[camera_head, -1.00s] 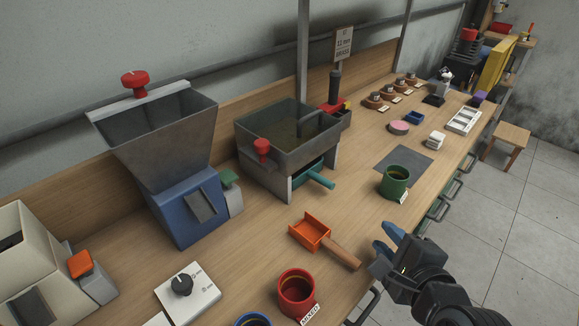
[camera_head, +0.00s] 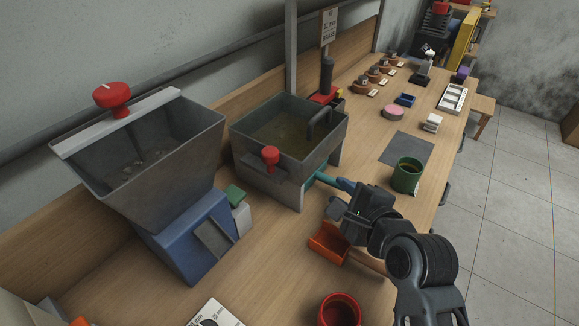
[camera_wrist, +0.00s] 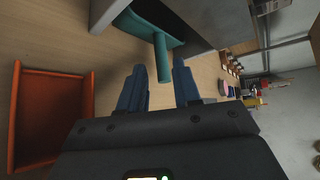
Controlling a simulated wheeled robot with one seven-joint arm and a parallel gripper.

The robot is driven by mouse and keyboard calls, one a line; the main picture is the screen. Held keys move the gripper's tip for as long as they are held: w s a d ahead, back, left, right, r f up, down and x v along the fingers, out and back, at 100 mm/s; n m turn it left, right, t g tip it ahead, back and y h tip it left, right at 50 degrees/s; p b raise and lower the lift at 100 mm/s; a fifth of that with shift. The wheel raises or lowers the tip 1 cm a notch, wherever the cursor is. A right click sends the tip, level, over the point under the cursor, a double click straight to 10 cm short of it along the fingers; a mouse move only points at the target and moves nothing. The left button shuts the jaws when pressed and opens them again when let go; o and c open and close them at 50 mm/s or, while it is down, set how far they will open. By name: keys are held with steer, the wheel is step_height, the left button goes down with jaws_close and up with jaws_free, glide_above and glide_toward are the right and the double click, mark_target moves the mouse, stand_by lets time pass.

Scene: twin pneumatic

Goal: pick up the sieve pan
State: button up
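I take the teal pan with a straight handle to be the sieve pan; its handle (camera_head: 318,178) sticks out from under the grey tank (camera_head: 290,135). In the wrist view the teal handle (camera_wrist: 162,62) points toward me, its end around the level of my fingertips and between them in the picture. My gripper (camera_head: 336,195) is open, its two blue fingers apart in the wrist view (camera_wrist: 160,78). I cannot see either finger touching the handle. Most of the pan body is hidden under the tank.
A green cup (camera_head: 407,176) stands to the right and a red cup (camera_head: 340,309) in front. The blue-based hopper (camera_head: 180,235) is at left. The grey mat (camera_head: 407,149) is bare.

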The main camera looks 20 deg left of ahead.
mark_target(328, 181)
steer(key=x, duration=0.5)
steer(key=shift+w+a+p, duration=0.3)
jaws_close()
